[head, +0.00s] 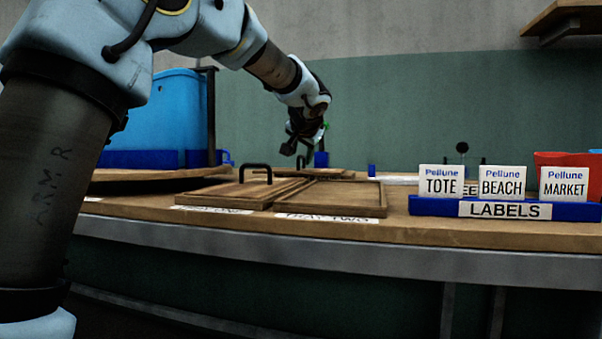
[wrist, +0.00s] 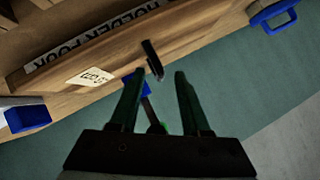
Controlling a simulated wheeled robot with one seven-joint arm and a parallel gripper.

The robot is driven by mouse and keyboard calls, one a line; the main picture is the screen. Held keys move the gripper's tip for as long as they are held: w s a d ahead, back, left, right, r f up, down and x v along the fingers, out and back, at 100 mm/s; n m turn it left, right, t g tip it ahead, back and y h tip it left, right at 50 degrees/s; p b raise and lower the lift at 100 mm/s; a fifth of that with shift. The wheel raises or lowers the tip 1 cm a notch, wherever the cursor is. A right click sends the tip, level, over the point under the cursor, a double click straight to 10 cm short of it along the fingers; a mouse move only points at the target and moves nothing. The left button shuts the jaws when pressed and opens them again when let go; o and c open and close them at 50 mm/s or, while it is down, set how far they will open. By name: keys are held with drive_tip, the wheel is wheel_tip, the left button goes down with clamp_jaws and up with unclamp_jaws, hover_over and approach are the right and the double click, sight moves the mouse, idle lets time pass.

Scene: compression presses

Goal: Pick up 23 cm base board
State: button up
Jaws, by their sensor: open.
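My gripper (head: 303,145) is above the back of the wooden table in the head view, pointing down. In the wrist view its two dark fingers (wrist: 158,78) are apart, with nothing clearly held between them. A dark upright piece (wrist: 152,60) and a small blue block (wrist: 138,86) show near the fingertips; I cannot tell whether they touch. A cream card (wrist: 91,77) with small, hard-to-read writing lies left of the fingers. I cannot clearly pick out the 23 cm base board in either view.
Two wooden trays (head: 332,198) sit in the middle, one with a black handle (head: 255,168). A blue label rack (head: 580,210) stands right and a blue tub (head: 165,115) left. A "HOLDER FOUR" strip (wrist: 90,37) and blue handle (wrist: 273,16) show in the wrist view.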

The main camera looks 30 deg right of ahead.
clamp_jaws()
idle(0.6)
